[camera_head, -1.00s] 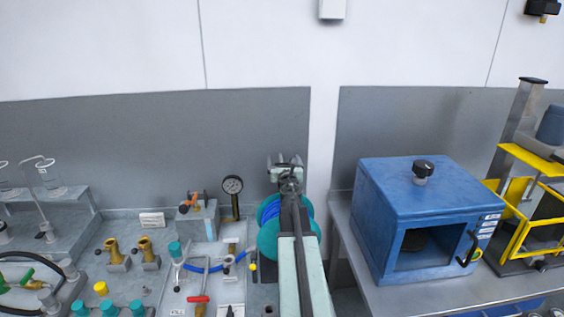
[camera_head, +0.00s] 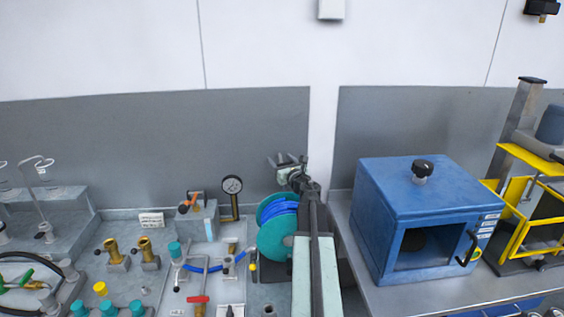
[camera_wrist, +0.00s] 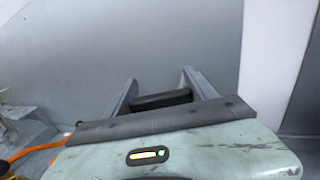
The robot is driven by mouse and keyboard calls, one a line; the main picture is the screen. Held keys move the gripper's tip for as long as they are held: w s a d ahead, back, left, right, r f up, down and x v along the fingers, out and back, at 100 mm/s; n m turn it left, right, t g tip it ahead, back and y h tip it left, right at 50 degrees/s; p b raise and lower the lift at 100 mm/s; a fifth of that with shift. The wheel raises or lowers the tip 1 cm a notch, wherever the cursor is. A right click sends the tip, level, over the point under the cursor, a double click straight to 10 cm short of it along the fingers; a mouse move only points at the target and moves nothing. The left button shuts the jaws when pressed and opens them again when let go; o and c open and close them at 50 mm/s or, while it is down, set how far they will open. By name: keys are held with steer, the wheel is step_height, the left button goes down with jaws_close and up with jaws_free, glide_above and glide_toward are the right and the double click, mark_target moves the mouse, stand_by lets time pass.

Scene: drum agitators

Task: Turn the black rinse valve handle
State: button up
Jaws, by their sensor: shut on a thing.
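In the wrist view, a black bar-shaped piece (camera_wrist: 162,99), which looks like the black handle, sits between the two grey fingers of my gripper (camera_wrist: 160,88). My gripper is shut on it. In the head view, my gripper (camera_head: 285,160) is up in front of the grey wall panel, above the teal and blue hose reel (camera_head: 277,228). The dark piece in its jaws is too small there to make out clearly. No valve body shows around the piece, and I cannot tell whether it is attached to anything.
Left of my arm, the grey bench holds a pressure gauge (camera_head: 232,185), an orange-handled valve (camera_head: 190,203), brass fittings (camera_head: 145,250) and a red-handled tool (camera_head: 198,299). A blue box oven (camera_head: 420,210) stands close on the right. The space above the bench is open.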

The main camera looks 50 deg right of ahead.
mark_target(279, 164)
steer(key=n+y, duration=0.1)
steer(key=y, duration=0.1)
steer(key=n+t+y, duration=0.1)
steer(key=y, duration=0.1)
steer(key=n+y, duration=0.1)
steer(key=shift+w+a+n+y, duration=0.15)
steer(key=shift+a+n+y, duration=0.1)
steer(key=shift+n+y, duration=0.15)
steer(key=n+y, duration=0.1)
steer(key=y, duration=0.1)
steer(key=a+n+y, duration=0.1)
steer(key=n+y, duration=0.1)
steer(key=y, duration=0.1)
steer(key=shift+n+y, duration=0.3)
steer(key=shift+s+a+n+g+y, duration=0.2)
steer(key=shift+a+n+g+y, duration=0.1)
steer(key=shift+n+g+y, duration=1.05)
steer(key=shift+s+a+n+g+y, duration=0.15)
steer(key=shift+a+n+g+y, duration=0.2)
steer(key=shift+n+g+y, duration=1)
steer(key=shift+s+a+n+g+y, duration=0.25)
steer(key=shift+n+y, duration=0.65)
steer(key=shift+y, duration=1.1)
steer(key=shift+a, duration=0.1)
steer(key=o, duration=1.4)
steer(key=shift+c, duration=0.2)
